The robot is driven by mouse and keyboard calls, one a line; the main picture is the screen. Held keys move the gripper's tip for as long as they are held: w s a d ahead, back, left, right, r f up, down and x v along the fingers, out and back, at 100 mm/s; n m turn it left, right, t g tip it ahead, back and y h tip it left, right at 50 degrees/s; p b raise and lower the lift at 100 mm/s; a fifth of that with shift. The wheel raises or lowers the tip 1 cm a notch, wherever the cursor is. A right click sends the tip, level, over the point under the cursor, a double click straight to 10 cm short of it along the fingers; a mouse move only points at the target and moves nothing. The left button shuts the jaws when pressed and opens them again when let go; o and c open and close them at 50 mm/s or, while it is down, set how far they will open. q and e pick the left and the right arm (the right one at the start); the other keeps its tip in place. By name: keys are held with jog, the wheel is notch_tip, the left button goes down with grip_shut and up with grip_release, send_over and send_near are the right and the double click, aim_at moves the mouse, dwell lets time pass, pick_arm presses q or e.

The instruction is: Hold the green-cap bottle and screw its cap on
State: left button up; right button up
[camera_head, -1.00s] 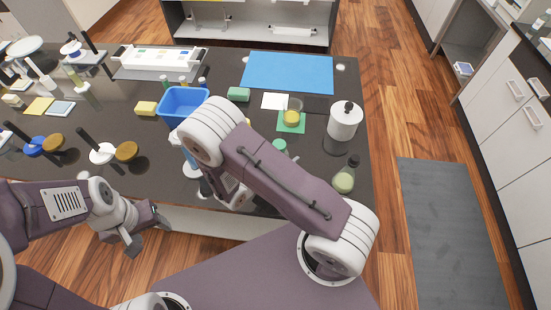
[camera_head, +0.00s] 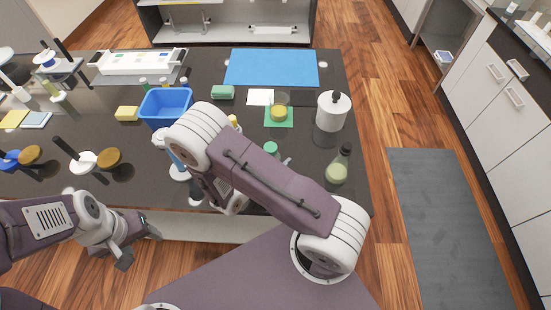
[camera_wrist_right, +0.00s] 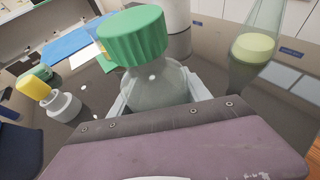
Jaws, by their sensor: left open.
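The green-cap bottle (camera_wrist_right: 158,88) is a clear round bottle with a ribbed green cap (camera_wrist_right: 132,35) over its top; how tightly the cap sits cannot be told. In the right wrist view my right gripper (camera_wrist_right: 158,104) has a finger against each side of the bottle body, shut on it. In the head view the green cap (camera_head: 270,147) shows just past my right arm, which hides most of the bottle and the right fingers. My left gripper (camera_head: 138,243) is open and empty, low at the left, in front of the table's near edge and well away from the bottle.
A flask of pale green liquid (camera_head: 337,171) stands right of the bottle, with a white canister (camera_head: 332,112) behind it. A glass of yellow liquid (camera_head: 281,106) stands on a green mat. A blue bin (camera_head: 164,105) and yellow-topped bottle (camera_wrist_right: 60,101) are left of the bottle.

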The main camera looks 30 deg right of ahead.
jog(key=o, duration=0.4)
jog(key=shift+c, duration=0.2)
jog(key=shift+w+a, duration=0.15)
jog(key=shift+a, duration=0.05)
jog(key=shift+r, duration=0.25)
jog(key=v, duration=1.2)
jog(key=shift+b, duration=0.45)
